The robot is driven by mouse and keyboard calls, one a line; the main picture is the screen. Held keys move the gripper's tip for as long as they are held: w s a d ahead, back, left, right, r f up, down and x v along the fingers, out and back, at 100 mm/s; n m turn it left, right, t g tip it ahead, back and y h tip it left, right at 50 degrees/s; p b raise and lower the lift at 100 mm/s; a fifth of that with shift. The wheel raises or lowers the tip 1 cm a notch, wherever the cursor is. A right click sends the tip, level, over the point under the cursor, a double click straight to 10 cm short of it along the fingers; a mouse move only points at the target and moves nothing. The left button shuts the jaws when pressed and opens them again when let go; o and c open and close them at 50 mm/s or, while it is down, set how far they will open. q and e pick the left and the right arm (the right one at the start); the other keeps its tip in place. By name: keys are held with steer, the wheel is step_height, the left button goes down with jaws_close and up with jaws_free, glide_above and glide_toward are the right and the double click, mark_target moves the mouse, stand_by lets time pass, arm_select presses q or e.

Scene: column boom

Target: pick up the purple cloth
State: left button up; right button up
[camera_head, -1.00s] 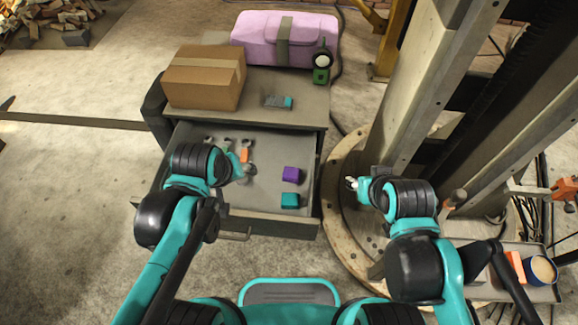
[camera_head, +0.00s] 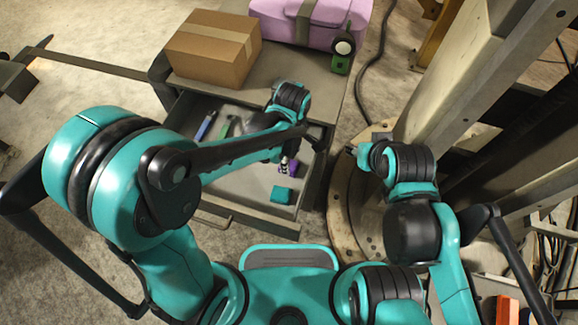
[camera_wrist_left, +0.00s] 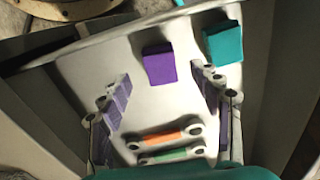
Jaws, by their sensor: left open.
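The purple cloth (camera_head: 293,168) is a small folded block in the open grey drawer (camera_head: 235,195). In the head view my left gripper (camera_head: 285,165) is over it and partly hides it. In the left wrist view the purple cloth (camera_wrist_left: 159,66) lies on the drawer floor ahead of the open fingers, roughly between their tips. The fingers are empty; whether they are level with the cloth I cannot tell. My right gripper (camera_head: 353,151) is beside the column base, too small to read its jaws.
A teal cloth (camera_head: 281,195) lies near the purple one. Orange (camera_wrist_left: 160,136) and green (camera_wrist_left: 170,154) wrenches lie in the drawer. A cardboard box (camera_head: 214,46), a pink case (camera_head: 318,20) and a green device (camera_head: 340,64) stand on the cabinet top. The steel column (camera_head: 450,80) rises at right.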

arm_select(q)
step_height(320, 180, down, 5)
steer(key=shift+a+r+b, duration=0.1)
steer(key=shift+r+b, duration=0.1)
steer(key=shift+b, duration=0.9)
steer(key=shift+r, duration=0.1)
steer(key=c, duration=1.2)
steer(key=shift+c, duration=0.2)
step_height(320, 180, up, 10)
steer(key=p, duration=0.4)
